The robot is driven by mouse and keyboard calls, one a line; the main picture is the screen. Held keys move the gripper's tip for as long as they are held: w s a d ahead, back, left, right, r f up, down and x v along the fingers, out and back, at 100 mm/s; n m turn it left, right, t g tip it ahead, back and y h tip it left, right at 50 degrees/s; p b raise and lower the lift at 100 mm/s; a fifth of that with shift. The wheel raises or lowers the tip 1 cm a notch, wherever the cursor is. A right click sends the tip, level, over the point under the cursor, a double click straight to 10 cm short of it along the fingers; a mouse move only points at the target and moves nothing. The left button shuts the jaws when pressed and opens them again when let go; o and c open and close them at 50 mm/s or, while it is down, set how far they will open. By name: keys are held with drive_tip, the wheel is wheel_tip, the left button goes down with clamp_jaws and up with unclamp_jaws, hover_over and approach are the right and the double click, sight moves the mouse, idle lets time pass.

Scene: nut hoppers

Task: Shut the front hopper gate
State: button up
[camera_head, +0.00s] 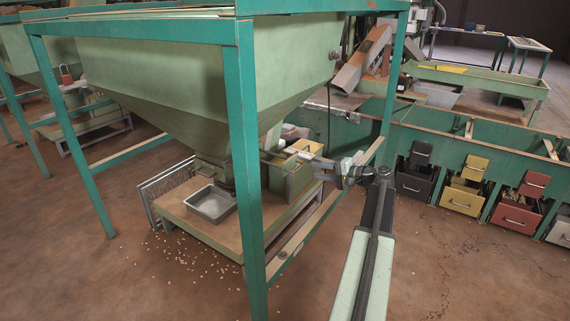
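The front hopper (185,85) is a large pale green funnel in a teal frame. Its narrow outlet (213,172) sits above a low platform, with a metal tray (210,204) beneath it. The gate itself is small and partly hidden at the outlet, so I cannot tell how far open it is. My gripper (318,171) is at the frame's right side, pointing left toward a green box-like part (290,175) beside the outlet.
A teal frame post (250,170) stands left of my arm, and a lower rail (310,225) runs beside it. Nuts (185,255) are scattered on the floor. Bins with coloured drawers (462,198) line the right.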

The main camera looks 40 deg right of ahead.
sight(300, 168)
drive_tip(key=b+x, duration=0.1)
drive_tip(key=x, duration=0.7)
drive_tip(key=shift+w+b, duration=0.25)
drive_tip(key=shift+b, duration=0.1)
clamp_jaws()
drive_tip(key=shift+s, duration=0.1)
idle(0.9)
